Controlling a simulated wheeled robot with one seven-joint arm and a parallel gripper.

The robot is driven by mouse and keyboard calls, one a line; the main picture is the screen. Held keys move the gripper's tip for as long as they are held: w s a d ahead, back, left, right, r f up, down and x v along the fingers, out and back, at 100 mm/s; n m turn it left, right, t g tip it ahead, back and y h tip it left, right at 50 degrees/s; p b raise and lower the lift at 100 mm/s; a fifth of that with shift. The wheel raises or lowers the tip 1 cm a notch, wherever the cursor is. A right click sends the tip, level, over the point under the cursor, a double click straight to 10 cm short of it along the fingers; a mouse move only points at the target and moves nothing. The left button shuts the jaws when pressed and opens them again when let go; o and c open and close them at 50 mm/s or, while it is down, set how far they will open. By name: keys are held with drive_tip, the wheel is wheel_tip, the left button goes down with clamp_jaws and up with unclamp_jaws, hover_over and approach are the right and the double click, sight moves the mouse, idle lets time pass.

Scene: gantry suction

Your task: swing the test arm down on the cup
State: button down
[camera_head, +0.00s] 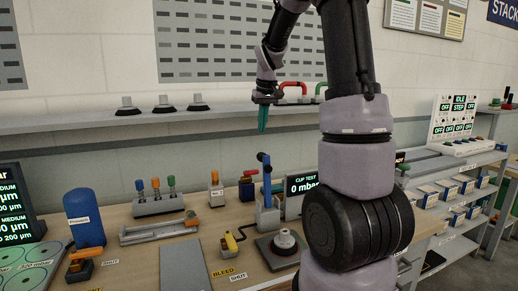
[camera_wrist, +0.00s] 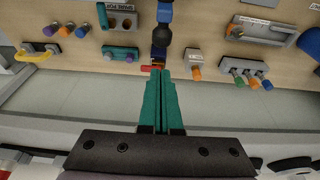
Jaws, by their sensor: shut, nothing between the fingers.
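The test arm (camera_head: 264,172) is a blue upright lever with a dark top, on a grey stand beside the cup test display (camera_head: 301,184). A grey cup (camera_head: 286,239) sits on a dark square plate in front of the stand; the arm is up, apart from it. My gripper (camera_head: 263,118) is shut and empty, pointing down above and behind the test arm. In the wrist view the teal fingers (camera_wrist: 162,76) lie together, just below a blue bar with a dark round part (camera_wrist: 162,36), likely the test arm. I cannot tell whether they touch.
A blue cylinder (camera_head: 83,218) and a rack of coloured-top fittings (camera_head: 157,203) stand on the bench to the left. A yellow-handled bleed valve (camera_head: 230,244) is left of the cup. A wall shelf (camera_head: 60,127) runs behind the bench. My arm hides part of the bench right of the cup.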

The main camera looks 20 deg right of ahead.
drive_tip(key=x, duration=1)
drive_tip(key=shift+s+r, duration=0.1)
drive_tip(key=shift+s, duration=0.05)
idle(0.3)
